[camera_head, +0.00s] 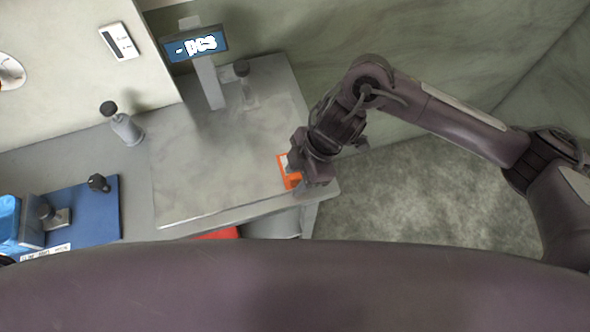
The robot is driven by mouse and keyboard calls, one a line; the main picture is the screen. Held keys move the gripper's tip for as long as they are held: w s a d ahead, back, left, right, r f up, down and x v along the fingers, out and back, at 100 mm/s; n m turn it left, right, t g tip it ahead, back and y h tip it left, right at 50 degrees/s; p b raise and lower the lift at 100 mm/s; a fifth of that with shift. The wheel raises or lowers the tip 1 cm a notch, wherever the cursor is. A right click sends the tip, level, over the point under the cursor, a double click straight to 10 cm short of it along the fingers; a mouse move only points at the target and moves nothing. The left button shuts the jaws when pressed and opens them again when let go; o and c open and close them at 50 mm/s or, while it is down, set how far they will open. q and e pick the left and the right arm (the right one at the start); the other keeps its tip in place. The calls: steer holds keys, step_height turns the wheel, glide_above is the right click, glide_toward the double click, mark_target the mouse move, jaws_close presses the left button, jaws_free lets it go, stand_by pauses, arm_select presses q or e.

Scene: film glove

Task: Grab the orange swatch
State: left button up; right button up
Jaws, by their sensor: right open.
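The orange swatch (283,163) lies near the right front corner of the grey counter (215,165). Part of it is hidden behind my right gripper (301,186). My right arm comes in from the right, and its gripper is right over or beside the swatch, pointing down. My right gripper is open. Whether its fingers touch the swatch I cannot tell. My left gripper is not in view.
A display on a post (196,45) and a dark-capped bottle (243,82) stand at the back. Another bottle (126,127) stands left. A blue mat (85,215) lies far left. Something red (218,233) shows below the front edge. The counter's middle is clear.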

jaws_close()
steer(key=shift+r, duration=0.1)
